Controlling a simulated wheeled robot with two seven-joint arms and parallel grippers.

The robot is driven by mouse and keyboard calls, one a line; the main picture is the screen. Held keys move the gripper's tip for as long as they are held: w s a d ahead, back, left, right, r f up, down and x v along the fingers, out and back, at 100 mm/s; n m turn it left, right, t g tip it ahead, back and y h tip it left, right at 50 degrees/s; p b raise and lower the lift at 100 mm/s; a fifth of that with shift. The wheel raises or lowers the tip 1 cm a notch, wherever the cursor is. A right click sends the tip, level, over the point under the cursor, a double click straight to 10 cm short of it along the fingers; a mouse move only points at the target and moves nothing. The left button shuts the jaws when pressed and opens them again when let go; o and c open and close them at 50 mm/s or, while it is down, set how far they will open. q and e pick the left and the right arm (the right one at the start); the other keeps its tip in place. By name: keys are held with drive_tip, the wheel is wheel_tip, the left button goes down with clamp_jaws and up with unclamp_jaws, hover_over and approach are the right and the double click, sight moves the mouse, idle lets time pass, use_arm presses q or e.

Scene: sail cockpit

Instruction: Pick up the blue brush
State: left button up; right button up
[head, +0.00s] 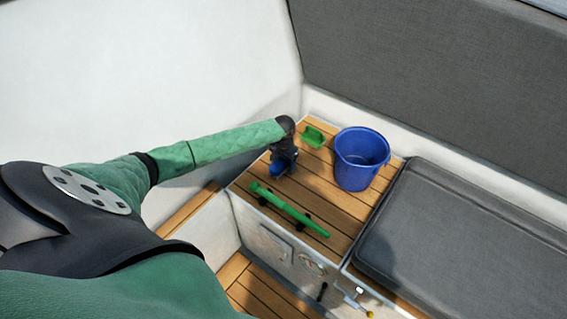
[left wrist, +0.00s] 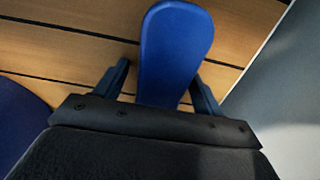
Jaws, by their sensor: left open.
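The blue brush (left wrist: 176,50) lies on the wooden slatted top in the left wrist view, its rounded end pointing away. My left gripper (left wrist: 161,80) is open, with one finger on each side of the brush and gaps visible beside it. The near part of the brush is hidden under the gripper body. In the head view my left gripper (head: 284,157) is over the slatted top, and a bit of blue, apparently the brush (head: 278,169), shows below it. My right gripper is not in view.
A blue bucket (head: 361,160) stands right of my left gripper. A small green item (head: 313,136) lies behind, and a green bar (head: 289,209) lies in front on the wooden locker top (head: 327,203). A grey cushion (head: 455,240) is at right; white walls rise behind and left.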

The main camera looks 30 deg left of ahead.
use_arm(q)
drive_tip(key=c, duration=1.1)
drive_tip(key=shift+r, duration=0.1)
